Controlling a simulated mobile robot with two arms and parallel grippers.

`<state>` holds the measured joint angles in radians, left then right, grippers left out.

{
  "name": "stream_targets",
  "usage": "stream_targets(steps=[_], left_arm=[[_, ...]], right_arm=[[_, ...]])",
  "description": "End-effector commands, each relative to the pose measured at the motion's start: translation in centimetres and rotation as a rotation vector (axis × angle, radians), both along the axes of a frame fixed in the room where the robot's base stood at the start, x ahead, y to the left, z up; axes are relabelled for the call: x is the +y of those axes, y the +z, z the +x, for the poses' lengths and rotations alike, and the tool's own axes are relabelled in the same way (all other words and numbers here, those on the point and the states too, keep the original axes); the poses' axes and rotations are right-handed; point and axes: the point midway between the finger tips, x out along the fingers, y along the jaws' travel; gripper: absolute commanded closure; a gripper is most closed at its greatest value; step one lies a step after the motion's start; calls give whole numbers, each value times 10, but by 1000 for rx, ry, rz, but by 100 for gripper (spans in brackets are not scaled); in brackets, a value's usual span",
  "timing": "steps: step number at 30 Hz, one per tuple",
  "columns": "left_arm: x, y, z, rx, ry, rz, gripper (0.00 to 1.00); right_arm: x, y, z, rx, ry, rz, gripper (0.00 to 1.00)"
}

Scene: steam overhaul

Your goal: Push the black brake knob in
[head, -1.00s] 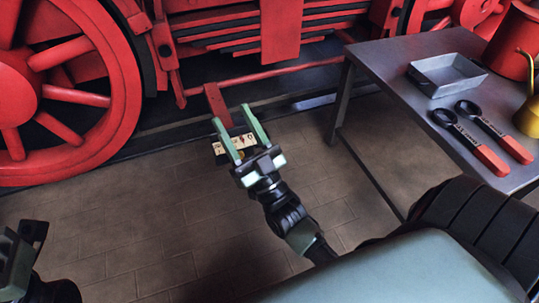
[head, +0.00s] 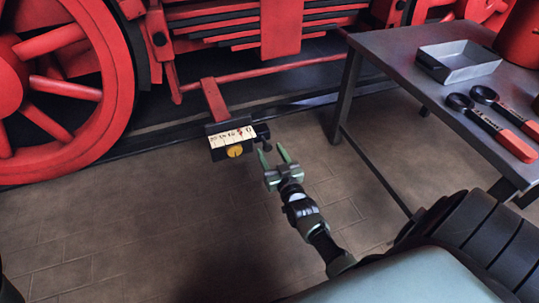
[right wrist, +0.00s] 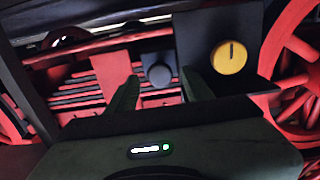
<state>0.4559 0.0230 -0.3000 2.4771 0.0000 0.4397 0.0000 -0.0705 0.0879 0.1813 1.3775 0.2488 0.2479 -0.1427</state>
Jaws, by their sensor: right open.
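The black brake knob (head: 263,133) sticks out from the right side of a dark control box (head: 218,154) with a white scale and a yellow knob (head: 235,151). My right gripper (head: 272,153) is open and empty, just right of and below the box, its fingers pointing toward the black knob. In the right wrist view the black knob (right wrist: 158,74) appears between the two fingertips, and the yellow knob (right wrist: 229,57) is right of them. I cannot tell how far the fingertips are from the knob. My left gripper is out of view.
A red bracket (head: 214,98) holds the box beside the red locomotive wheel (head: 50,85). A grey table (head: 400,62) at the right bears a metal tray (head: 459,72) and two black spoon-like tools with red handles (head: 518,145). The paved floor (head: 130,220) is clear.

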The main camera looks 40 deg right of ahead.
Motion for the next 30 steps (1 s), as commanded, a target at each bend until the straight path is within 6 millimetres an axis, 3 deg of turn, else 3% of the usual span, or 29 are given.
stream_targets(steps=[4, 12, 14, 18, 30], left_arm=[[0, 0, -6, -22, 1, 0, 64], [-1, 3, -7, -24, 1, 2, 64], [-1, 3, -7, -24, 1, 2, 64], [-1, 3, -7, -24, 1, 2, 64], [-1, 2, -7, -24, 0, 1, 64]], right_arm=[[-3, -1, 11, -1, 0, 0, 49], [-3, 1, 13, 0, 0, 0, 49], [-3, 1, 13, 0, 0, 0, 60], [-3, 1, 13, 0, 0, 0, 99], [-3, 0, 13, 0, 0, 0, 100]])
